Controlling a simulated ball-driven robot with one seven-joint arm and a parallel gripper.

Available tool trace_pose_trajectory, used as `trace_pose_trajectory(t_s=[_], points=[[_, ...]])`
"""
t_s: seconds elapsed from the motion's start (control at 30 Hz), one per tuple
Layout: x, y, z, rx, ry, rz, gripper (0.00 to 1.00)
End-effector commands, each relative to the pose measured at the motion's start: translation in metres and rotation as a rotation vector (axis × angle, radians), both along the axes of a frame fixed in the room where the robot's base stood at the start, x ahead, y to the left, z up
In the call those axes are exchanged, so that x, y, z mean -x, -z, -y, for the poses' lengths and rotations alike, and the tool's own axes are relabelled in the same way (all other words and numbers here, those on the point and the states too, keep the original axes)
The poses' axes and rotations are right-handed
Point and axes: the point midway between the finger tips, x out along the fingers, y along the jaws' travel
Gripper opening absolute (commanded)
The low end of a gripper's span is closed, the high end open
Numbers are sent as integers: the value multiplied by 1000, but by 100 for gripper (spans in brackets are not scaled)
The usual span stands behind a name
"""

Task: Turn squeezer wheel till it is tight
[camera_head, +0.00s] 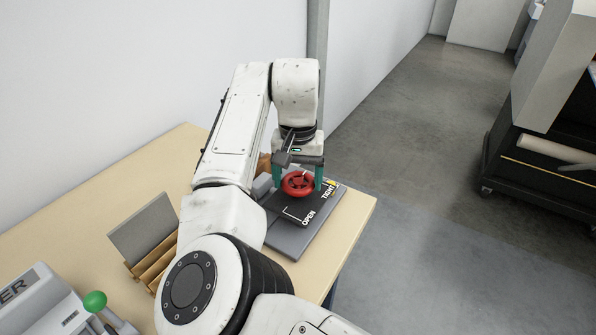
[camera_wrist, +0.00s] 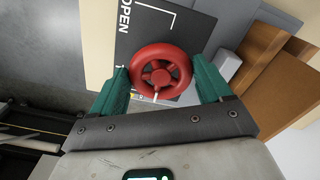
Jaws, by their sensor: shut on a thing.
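The red squeezer wheel (camera_head: 291,191) has spokes and sits on a dark plate (camera_head: 286,208) marked OPEN and TIGHT in the head view. In the wrist view the wheel (camera_wrist: 160,50) lies between the green fingers of my gripper (camera_wrist: 161,77). My gripper (camera_head: 298,178) points down and is shut on the wheel from two opposite sides. A small white mark shows at the wheel's edge in the wrist view, towards the gripper's palm. A yellow mark by the TIGHT label is partly hidden by the wheel and a finger in the wrist view.
The plate lies near the right edge of a pale wooden table (camera_head: 95,215). A wooden rack (camera_head: 151,262) with a grey sheet and a grey machine with a green-knobbed lever (camera_head: 95,300) stand left. A dark wheeled cabinet (camera_head: 530,165) stands far right; the floor between is clear.

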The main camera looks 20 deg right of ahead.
Motion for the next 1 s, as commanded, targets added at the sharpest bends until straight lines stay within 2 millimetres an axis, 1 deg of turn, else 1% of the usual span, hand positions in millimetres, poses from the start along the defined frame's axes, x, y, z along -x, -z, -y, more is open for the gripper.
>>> trace_pose_trajectory(t_s=[0.17,0.2,0.4,0.63,0.73,0.87,1.0], points=[[0,0,0,0,-2,2,48],[0,0,0,0,-2,2,81],[0,0,0,0,-2,2,100],[0,-1,0,0,-3,1,100],[-1,-7,0,1,-3,3,100],[-1,-25,1,1,-2,5,100],[-1,-53,0,0,-2,4,100]])
